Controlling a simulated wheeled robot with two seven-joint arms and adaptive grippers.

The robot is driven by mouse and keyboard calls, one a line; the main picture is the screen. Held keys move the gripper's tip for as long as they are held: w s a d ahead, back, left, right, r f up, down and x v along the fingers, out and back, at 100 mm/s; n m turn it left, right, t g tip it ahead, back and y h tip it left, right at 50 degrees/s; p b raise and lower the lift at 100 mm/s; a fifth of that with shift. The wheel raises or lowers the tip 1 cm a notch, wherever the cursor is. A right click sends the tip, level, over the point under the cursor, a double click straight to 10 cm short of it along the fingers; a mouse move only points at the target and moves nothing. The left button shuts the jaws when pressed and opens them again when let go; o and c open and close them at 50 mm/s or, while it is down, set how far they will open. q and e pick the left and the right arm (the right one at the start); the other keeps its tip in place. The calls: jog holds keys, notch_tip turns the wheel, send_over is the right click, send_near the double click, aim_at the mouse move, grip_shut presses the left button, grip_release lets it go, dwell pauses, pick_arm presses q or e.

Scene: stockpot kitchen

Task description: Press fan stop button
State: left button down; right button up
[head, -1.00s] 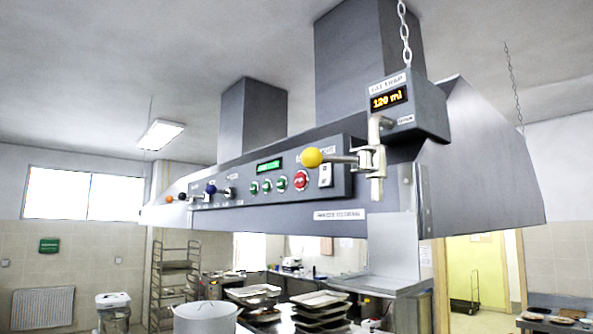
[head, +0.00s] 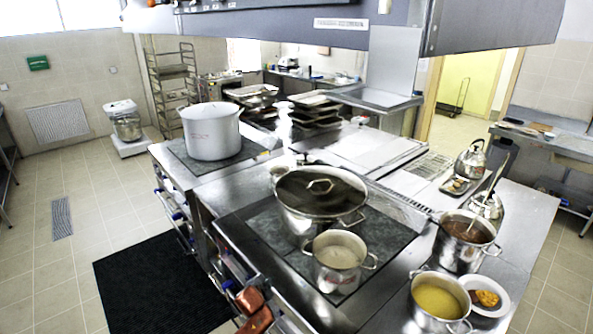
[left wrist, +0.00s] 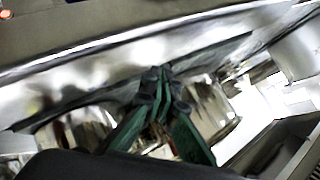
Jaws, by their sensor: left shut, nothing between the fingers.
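The fan stop button cannot be made out in the head view now; only the lower strip of the hood (head: 450,30) shows along the top edge. In the left wrist view a small red round spot (left wrist: 5,14) sits in the top left corner; I cannot tell whether it is the button. My left gripper (left wrist: 163,75) shows in the left wrist view with green-sided dark fingers. It is shut and empty, in front of blurred shiny metal. I cannot make it out in the head view. My right gripper is in neither view.
Below the hood stands the cooking range with a tall white stockpot (head: 211,135), a big lidded pot (head: 300,215), a smaller pot (head: 338,270) and a pot of yellow liquid (head: 438,300). A dark mat (head: 155,285) lies on open tiled floor at left.

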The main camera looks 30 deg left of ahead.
pick_arm(q)
jog(key=w+d+r+m+t+p, duration=0.1)
jog(key=w+r+t+p, duration=0.1)
jog(key=r, duration=1.7)
jog(key=w+d+r+m+t+y+p, duration=0.1)
jog(key=w+d+r+m+t+p, duration=0.15)
jog(key=r, duration=1.65)
jog(key=w+r+t+p, duration=0.1)
jog(key=r+t, duration=0.1)
jog(key=r, duration=1.7)
jog(key=s+d+r+m+t+p, duration=0.1)
jog(key=s+r, duration=0.5)
jog(key=r, duration=0.8)
jog(key=s+d+r+m+t+p, duration=0.1)
jog(key=s+r, duration=0.6)
jog(key=r, duration=0.7)
jog(key=s+d+r+m+t+y+p, duration=0.1)
jog(key=s+r, duration=0.5)
jog(key=r, duration=0.9)
jog(key=d+t+p, duration=0.1)
jog(key=d+t, duration=0.1)
jog(key=t, duration=0.1)
jog(key=shift+s+d+t, duration=0.15)
jog(key=shift+s+t, duration=0.2)
jog(key=shift+m, duration=0.25)
jog(key=w+d+p, duration=0.3)
jog(key=w, duration=0.5)
jog(key=shift+d, duration=0.25)
